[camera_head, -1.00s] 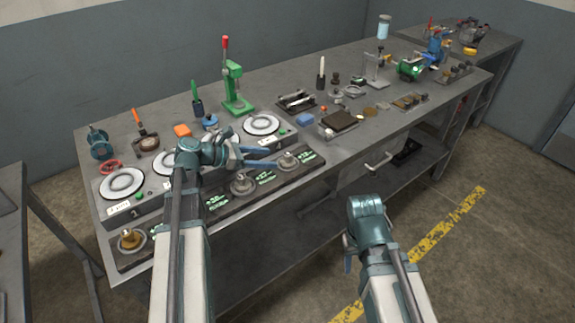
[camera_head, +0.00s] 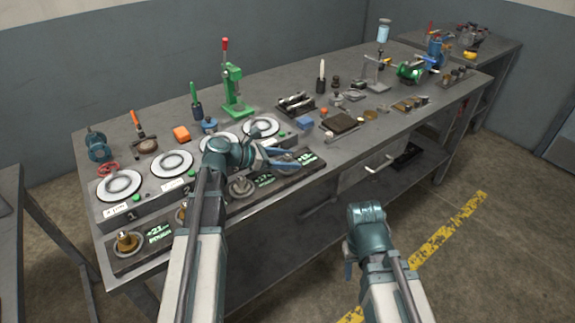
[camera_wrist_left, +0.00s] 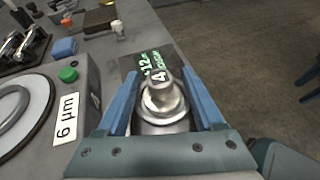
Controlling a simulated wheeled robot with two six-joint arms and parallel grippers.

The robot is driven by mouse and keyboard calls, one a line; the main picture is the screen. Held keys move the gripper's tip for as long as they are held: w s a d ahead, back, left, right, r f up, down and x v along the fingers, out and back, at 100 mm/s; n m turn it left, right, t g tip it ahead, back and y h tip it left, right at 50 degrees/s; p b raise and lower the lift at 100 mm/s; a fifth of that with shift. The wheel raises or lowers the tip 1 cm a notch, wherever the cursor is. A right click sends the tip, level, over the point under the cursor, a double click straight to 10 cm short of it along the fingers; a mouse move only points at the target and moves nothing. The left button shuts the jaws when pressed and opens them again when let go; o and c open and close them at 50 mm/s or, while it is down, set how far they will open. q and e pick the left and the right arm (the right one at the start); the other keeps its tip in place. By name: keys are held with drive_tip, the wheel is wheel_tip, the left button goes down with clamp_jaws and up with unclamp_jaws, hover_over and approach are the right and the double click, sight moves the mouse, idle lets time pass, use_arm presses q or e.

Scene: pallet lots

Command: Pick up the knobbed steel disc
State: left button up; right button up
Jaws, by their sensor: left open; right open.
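A knobbed steel disc (camera_wrist_left: 162,103) sits on the dark labelled strip at the spot marked 4. In the left wrist view it stands between the blue fingers of my open left gripper (camera_wrist_left: 160,78); I cannot tell if they touch it. In the head view my left gripper (camera_head: 284,157) is over the strip's right end and mostly hides that disc. Another knobbed steel disc (camera_head: 240,187) sits to its left on the strip, and a brass knobbed disc (camera_head: 128,242) at the left end. My right gripper (camera_head: 349,270) is open and empty, off the bench's front edge.
Round lapping plates (camera_head: 171,163) in grey housings stand behind the strip. A green button (camera_wrist_left: 68,75) and a "6 µm" label show beside the disc. Floor in front is free.

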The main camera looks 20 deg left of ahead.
use_arm(q)
clamp_jaws()
drive_tip(key=shift+r, duration=0.1)
idle(0.5)
